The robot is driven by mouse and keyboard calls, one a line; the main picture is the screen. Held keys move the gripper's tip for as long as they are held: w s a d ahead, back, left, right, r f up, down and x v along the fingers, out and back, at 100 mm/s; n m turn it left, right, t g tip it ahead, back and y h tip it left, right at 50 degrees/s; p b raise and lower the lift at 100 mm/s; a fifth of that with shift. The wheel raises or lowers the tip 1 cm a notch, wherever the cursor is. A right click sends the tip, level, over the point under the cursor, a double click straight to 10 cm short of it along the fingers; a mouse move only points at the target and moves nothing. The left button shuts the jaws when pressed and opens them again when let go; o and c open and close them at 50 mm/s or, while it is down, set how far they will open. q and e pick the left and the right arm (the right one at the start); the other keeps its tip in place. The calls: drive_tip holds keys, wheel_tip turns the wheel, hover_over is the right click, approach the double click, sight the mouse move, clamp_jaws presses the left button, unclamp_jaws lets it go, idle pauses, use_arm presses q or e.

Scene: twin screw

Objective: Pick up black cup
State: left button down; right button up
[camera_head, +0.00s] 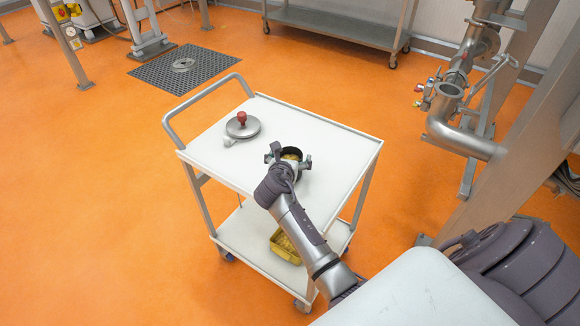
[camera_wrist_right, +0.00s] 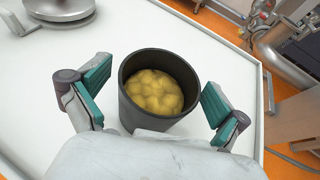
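The black cup (camera_head: 291,154) stands upright on the top of the white cart. In the right wrist view the black cup (camera_wrist_right: 148,122) holds a lumpy yellow filling. My right gripper (camera_head: 289,160) is over the cart top at the cup. In the right wrist view its teal finger pads (camera_wrist_right: 158,98) are spread on either side of the cup, with gaps left and right, so it is open and empty. My left gripper is not in view.
The white cart (camera_head: 336,150) has a raised handle at its left end. A metal lid with a red knob (camera_head: 242,127) lies left of the cup. A yellow bin (camera_head: 285,246) is on the lower shelf. Steel pipes (camera_head: 450,115) stand at the right.

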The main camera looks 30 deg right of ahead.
drive_tip(key=c, duration=1.2)
